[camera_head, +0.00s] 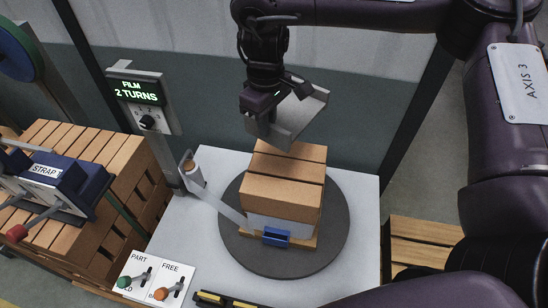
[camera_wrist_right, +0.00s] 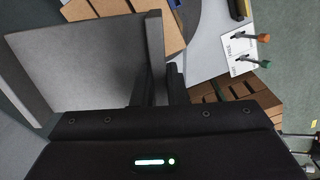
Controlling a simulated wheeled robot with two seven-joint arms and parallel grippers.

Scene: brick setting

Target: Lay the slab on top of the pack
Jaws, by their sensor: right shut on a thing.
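The pack (camera_head: 282,190) is a stack of brown blocks with pale film around its lower part. It stands on a dark round turntable (camera_head: 328,240). The slab (camera_head: 300,112) is a flat grey piece, tilted in the head view, just above and behind the pack's far end. My right gripper (camera_head: 268,118) is shut on the slab at its near left side; whether the slab touches the pack I cannot tell. In the right wrist view the slab (camera_wrist_right: 75,65) fills the upper left, with brown block tops beyond it. My left gripper is not in view.
A film post (camera_head: 190,172) stands left of the turntable, its film strip running to a blue clip (camera_head: 276,237) on the pack. A sign reads "FILM 2 TURNS" (camera_head: 138,92).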

